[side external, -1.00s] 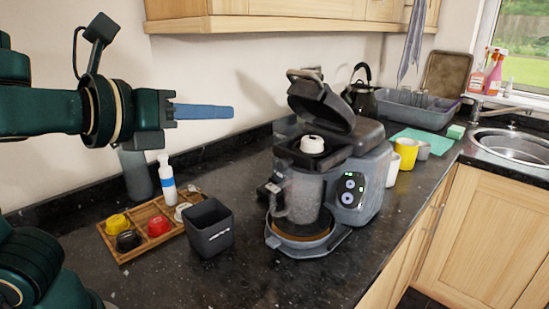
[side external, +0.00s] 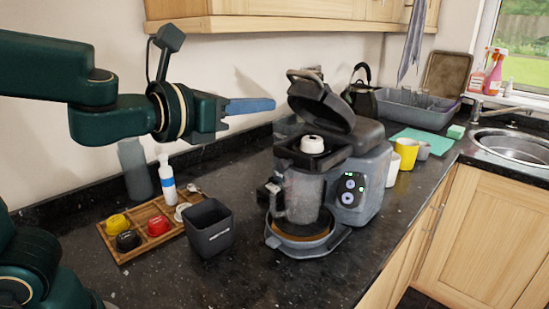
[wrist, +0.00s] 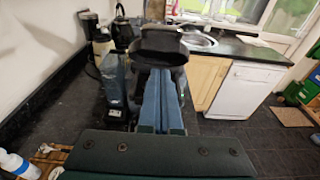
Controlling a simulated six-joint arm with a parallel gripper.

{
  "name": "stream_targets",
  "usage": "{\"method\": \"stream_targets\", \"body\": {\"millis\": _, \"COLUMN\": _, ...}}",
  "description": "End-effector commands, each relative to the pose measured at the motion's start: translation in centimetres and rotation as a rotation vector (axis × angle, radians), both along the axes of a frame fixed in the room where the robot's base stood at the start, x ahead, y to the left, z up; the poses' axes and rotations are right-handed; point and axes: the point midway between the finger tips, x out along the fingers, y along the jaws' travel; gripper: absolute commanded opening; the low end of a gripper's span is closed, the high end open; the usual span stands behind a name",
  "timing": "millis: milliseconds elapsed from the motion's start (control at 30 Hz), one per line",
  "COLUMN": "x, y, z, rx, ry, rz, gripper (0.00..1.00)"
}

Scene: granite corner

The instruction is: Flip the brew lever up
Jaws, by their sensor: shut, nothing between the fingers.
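The grey coffee machine (side external: 365,165) stands on the counter with its lid (side external: 325,103) tilted open. Its control panel (side external: 350,190) faces front. A metal jug (side external: 303,195) stands in it on the round base plate (side external: 300,240). A small dark part (side external: 272,190), perhaps the brew lever, juts out left of the jug; I cannot tell its position for sure. My gripper (side external: 272,104) is shut and empty, its blue fingers pointing right, just left of the raised lid. In the wrist view, the fingers (wrist: 160,78) point toward the dark lid (wrist: 160,42).
A black bin (side external: 210,230), a wooden tray (side external: 135,250) with coloured capsules and a white bottle (side external: 167,180) stand left of the machine. Yellow (side external: 406,152) and white cups stand to its right. A wall cabinet (side external: 290,18) hangs above. The front counter is clear.

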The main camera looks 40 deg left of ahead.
Motion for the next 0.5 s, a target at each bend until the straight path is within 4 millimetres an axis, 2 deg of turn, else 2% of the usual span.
{"method": "stream_targets", "body": {"millis": 167, "x": 2.4, "y": 0.0, "z": -0.5, "rx": 0.002, "ry": 0.004, "rz": 0.001, "gripper": 0.0}}
{"method": "stream_targets", "body": {"millis": 300, "x": 3.7, "y": 0.1, "z": 0.9, "rx": -0.003, "ry": -0.002, "rz": 0.005, "gripper": 0.0}}
{"method": "stream_targets", "body": {"millis": 500, "x": 4.9, "y": 0.1, "z": 1.8, "rx": -0.002, "ry": 0.0, "rz": 0.004, "gripper": 0.0}}
